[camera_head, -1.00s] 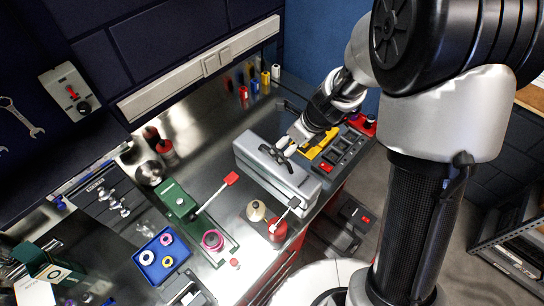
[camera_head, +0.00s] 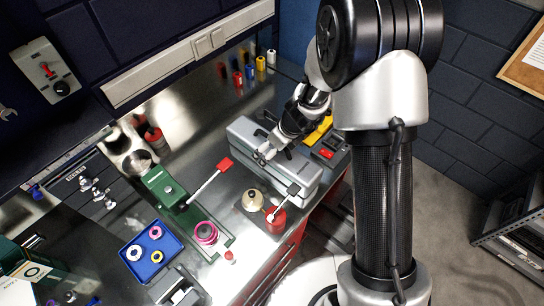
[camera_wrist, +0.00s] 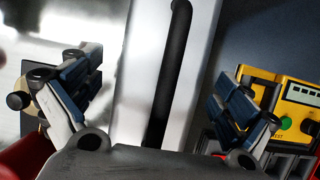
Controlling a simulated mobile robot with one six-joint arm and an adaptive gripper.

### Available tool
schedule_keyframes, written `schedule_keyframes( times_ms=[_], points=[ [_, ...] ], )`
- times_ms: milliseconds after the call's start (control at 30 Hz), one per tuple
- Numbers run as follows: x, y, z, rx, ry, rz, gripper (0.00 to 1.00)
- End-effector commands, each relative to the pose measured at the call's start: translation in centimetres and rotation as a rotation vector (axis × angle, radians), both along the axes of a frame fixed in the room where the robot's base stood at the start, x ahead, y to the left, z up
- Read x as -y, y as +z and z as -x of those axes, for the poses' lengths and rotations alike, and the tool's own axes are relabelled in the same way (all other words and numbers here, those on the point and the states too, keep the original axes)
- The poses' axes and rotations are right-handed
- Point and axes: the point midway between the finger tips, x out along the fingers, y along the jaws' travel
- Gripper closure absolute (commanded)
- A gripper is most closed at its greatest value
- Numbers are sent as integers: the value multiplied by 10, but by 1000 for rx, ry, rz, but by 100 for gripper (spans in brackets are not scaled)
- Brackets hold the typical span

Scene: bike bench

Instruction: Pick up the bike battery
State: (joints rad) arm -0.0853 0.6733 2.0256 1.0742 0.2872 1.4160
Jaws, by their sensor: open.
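The bike battery, a long silver-grey block (camera_head: 243,131), lies on the steel bench near its front right edge. Its long black handle or slot (camera_wrist: 172,75) runs down the middle of the wrist view. My gripper (camera_head: 264,157) is over the middle of the battery in the head view and covers part of it. In the wrist view my gripper's open fingers (camera_wrist: 162,98) stand on either side of the battery, with nothing held between them. I cannot tell if they touch it.
A yellow meter (camera_wrist: 295,108) is right of the battery. A red-handled green tool (camera_head: 163,188), a cream pot (camera_head: 253,200) and a red can (camera_head: 275,221) stand left of and in front of it. A blue tray (camera_head: 150,252) with rings lies further left.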

Motion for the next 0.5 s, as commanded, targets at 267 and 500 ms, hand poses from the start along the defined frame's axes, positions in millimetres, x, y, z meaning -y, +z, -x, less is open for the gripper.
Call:
schedule_keyframes(
  times_ms=[267, 500],
  points=[
    [-2, -6, -3, 3, 0, 0, 3],
    [-2, -6, -3, 2, 0, -1, 19]
  ],
)
